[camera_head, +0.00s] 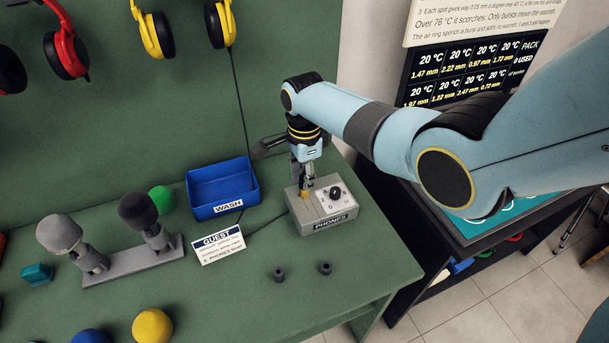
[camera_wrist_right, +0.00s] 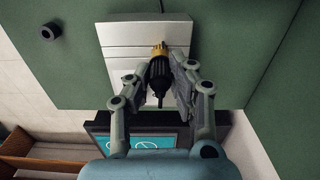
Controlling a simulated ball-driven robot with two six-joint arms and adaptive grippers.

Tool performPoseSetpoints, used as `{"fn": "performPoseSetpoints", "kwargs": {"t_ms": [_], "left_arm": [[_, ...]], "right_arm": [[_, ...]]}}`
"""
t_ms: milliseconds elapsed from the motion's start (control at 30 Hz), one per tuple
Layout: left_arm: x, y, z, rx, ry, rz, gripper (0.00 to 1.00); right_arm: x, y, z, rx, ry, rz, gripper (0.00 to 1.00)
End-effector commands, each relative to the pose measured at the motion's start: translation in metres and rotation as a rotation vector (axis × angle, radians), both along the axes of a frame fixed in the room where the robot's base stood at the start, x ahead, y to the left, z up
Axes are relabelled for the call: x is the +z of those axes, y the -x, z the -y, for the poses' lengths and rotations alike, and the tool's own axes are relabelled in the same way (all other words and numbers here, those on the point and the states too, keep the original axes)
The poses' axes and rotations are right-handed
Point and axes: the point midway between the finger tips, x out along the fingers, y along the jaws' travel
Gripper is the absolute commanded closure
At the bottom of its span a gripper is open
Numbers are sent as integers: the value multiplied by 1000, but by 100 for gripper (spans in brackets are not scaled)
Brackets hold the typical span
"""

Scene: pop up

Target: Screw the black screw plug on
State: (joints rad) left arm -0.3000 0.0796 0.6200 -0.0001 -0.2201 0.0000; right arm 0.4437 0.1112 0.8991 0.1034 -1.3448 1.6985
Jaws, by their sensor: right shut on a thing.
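My right gripper (camera_head: 306,182) points down at the left part of the grey PHONES box (camera_head: 322,213). In the right wrist view its two fingers (camera_wrist_right: 167,78) are closed around a black plug (camera_wrist_right: 159,72) with a dark, narrow end. A gold, ridged piece (camera_wrist_right: 160,49) is in line with the plug, against the box's face; it also shows just under the fingers in the head view (camera_head: 304,194). I cannot tell whether the plug is threaded into the gold piece or only touching it. My left gripper is not in view.
Two small black cylinders (camera_head: 279,274) (camera_head: 325,268) stand on the green table in front of the box. A blue WASH bin (camera_head: 222,190), a GUEST card (camera_head: 218,245) and a microphone stand (camera_head: 133,262) are to the left. A green wall is behind.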

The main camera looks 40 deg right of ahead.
Motion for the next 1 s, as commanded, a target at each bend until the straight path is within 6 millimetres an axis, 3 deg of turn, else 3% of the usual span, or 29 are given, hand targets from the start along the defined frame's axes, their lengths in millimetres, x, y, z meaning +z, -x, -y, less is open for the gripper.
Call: {"fn": "performPoseSetpoints", "kwargs": {"t_ms": [67,100,300,667,767,1000], "left_arm": [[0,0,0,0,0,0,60],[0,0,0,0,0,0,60],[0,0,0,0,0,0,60],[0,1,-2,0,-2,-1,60],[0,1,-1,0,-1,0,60],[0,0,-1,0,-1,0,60]], "right_arm": [[0,0,0,-242,0,2,100],[0,0,0,-291,0,2,78],[0,0,0,-279,0,1,53],[6,0,0,-278,0,2,53],[19,-1,0,-278,1,4,53],[73,-1,0,-277,1,6,53]]}}
